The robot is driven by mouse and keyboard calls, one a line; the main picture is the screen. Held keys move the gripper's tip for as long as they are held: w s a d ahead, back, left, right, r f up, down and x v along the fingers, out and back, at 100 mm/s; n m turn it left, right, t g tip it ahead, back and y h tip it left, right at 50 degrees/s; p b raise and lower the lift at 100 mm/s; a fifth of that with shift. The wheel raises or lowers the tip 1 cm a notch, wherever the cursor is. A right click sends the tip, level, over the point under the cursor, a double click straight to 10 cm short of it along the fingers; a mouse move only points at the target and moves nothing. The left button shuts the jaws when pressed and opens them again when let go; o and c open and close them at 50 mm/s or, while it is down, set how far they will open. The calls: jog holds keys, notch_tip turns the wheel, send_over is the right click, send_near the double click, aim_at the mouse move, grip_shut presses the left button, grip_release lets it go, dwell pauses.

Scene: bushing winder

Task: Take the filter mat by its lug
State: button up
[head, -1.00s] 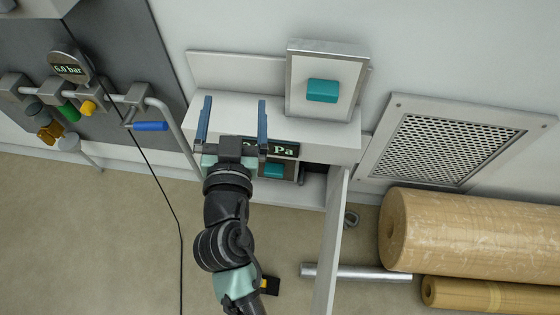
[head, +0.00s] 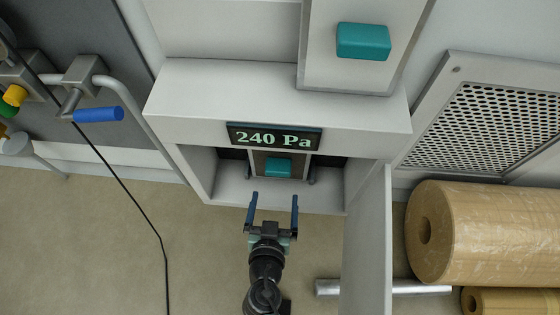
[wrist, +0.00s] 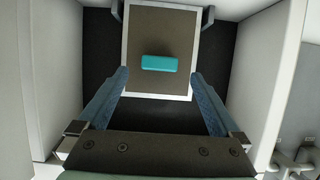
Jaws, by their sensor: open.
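A filter mat, grey-brown in a pale frame, stands inside the open compartment under the display; its frame shows in the wrist view (wrist: 160,95). Its teal lug (head: 278,168) faces out and also shows in the wrist view (wrist: 158,62). A second, pale framed mat (head: 325,70) with a teal lug (head: 363,41) is on top of the housing. My gripper (head: 272,198) is open and empty at the compartment mouth. In the wrist view my fingers (wrist: 160,76) point inward, with the lower lug between and beyond their tips. No contact shows.
The housing (head: 190,95) carries a display (head: 275,137) reading 240 Pa. Its open door (head: 368,245) stands right of my gripper. A blue-handled crank (head: 97,115) and a hanging cable are left.

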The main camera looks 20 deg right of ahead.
aim_at(277, 175)
jog(key=shift+r+b+x, duration=0.15)
jog(key=shift+b+x, duration=0.2)
jog(key=shift+x, duration=2.05)
jog(key=shift+r+b+x, duration=0.15)
jog(key=shift+b+x, duration=0.15)
jog(key=shift+x, duration=2.1)
jog(key=shift+w, duration=0.15)
jog(key=shift+c, duration=0.3)
grip_shut()
